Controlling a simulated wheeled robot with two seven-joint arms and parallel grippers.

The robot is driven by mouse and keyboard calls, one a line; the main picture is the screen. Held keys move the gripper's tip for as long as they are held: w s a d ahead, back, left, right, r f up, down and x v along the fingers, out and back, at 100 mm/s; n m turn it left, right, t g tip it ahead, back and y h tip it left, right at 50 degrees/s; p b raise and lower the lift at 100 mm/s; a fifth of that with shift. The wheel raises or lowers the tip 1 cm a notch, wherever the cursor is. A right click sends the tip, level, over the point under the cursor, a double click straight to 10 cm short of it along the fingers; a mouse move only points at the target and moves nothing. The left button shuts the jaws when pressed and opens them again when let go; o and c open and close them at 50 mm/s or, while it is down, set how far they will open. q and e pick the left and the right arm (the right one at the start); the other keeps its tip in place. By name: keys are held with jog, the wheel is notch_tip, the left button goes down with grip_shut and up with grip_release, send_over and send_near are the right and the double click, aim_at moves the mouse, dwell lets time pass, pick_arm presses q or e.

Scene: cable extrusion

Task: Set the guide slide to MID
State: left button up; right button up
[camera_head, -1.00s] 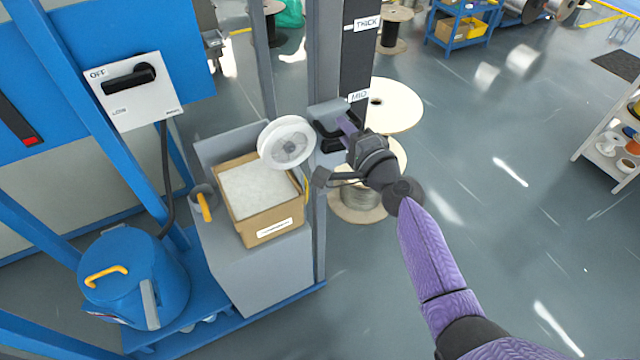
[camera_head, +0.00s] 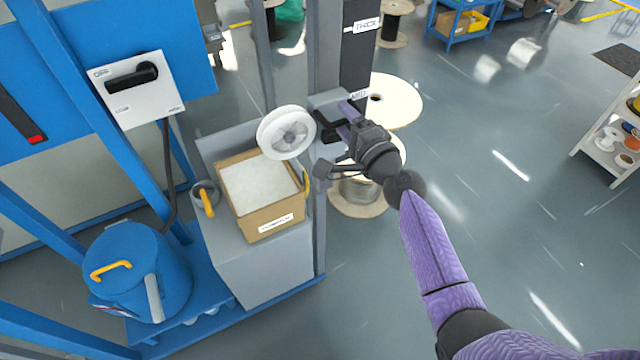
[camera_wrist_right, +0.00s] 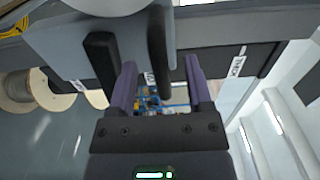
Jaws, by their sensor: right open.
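The guide slide is a grey block (camera_head: 327,98) on a dark vertical rail (camera_head: 358,62), with a white reel (camera_head: 287,132) beside it. The MID label (camera_head: 358,95) is right beside the block, partly blurred. The THICK label (camera_head: 366,26) is higher on the rail. My right gripper (camera_head: 346,117) is at the slide's dark handle. In the right wrist view, my open purple fingers (camera_wrist_right: 160,64) stand either side of a black handle bar (camera_wrist_right: 159,45); contact is unclear. A second black bar (camera_wrist_right: 103,62) lies outside the left finger. My left gripper is not in view.
A cardboard box (camera_head: 270,222) sits on a grey cabinet (camera_head: 265,275) below the reel. A switch panel (camera_head: 135,90) and a blue drum (camera_head: 137,270) are at the left. Large cable spools (camera_head: 395,100) stand behind the rail.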

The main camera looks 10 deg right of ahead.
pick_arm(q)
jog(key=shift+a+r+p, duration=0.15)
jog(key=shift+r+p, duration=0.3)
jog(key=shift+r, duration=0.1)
pick_arm(e)
jog(key=v, duration=0.7)
jog(key=shift+s, duration=0.3)
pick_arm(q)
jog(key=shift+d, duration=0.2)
pick_arm(e)
jog(key=shift+d, duration=0.1)
